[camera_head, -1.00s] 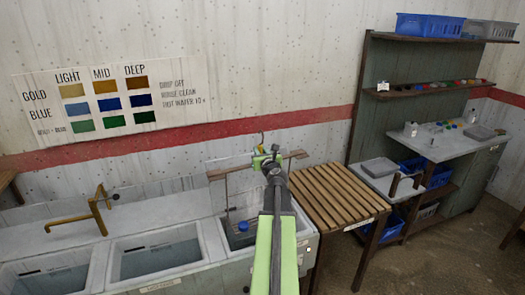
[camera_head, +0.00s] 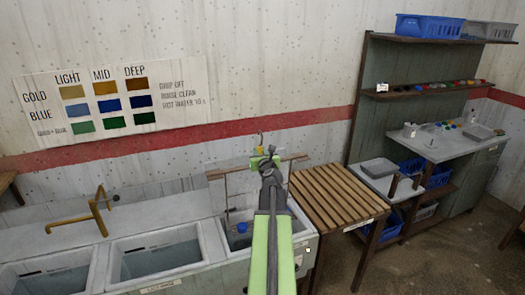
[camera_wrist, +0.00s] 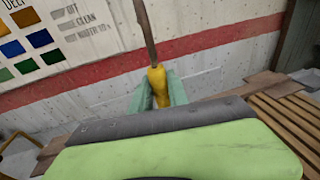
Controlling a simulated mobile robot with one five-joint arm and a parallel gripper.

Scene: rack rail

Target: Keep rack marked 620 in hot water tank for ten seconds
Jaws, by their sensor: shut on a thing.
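My gripper (camera_head: 264,162) is shut on the yellow grip (camera_wrist: 158,85) of a hanging rack, below its hook. In the head view the rack has a brown wooden bar (camera_head: 293,158) and a thin rod going down on the left. My arm hides part of it, and I cannot read a number on it. The rack hangs over the rightmost tank (camera_head: 231,222), with its lower part reaching down toward it. A small blue thing (camera_head: 242,228) shows in that tank. I cannot tell how deep the rack sits.
Two more tanks (camera_head: 160,252) lie to the left, with a brass tap (camera_head: 92,212) behind. A slatted wooden table (camera_head: 340,195) stands just right of the rack. A shelf unit (camera_head: 375,130) with blue crates is farther right. A colour chart (camera_head: 115,95) hangs on the wall.

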